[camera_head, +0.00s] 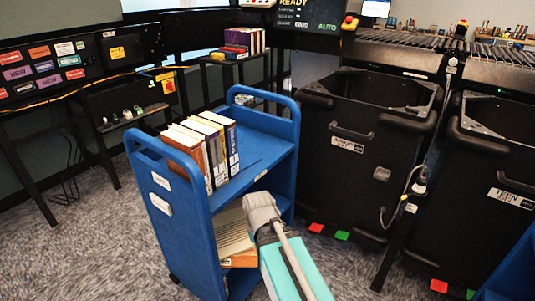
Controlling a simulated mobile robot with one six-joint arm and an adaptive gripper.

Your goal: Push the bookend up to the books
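A row of several upright books (205,150) stands on the top shelf of a blue cart (268,135), close to its left end panel. Their spines are orange-brown, white and dark blue, and they stand close together. I cannot make out a separate bookend on the shelf; a blue one would blend with the blue shelf. My arm, a teal link with a grey joint, reaches up from the bottom in front of the cart. I see no fingers of my gripper.
The top shelf right of the books looks bare. A lower shelf holds more books (234,237). Black bins (345,160) stand just right of the cart. Another blue cart edge (513,275) shows at bottom right. Carpet (90,255) is free at left.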

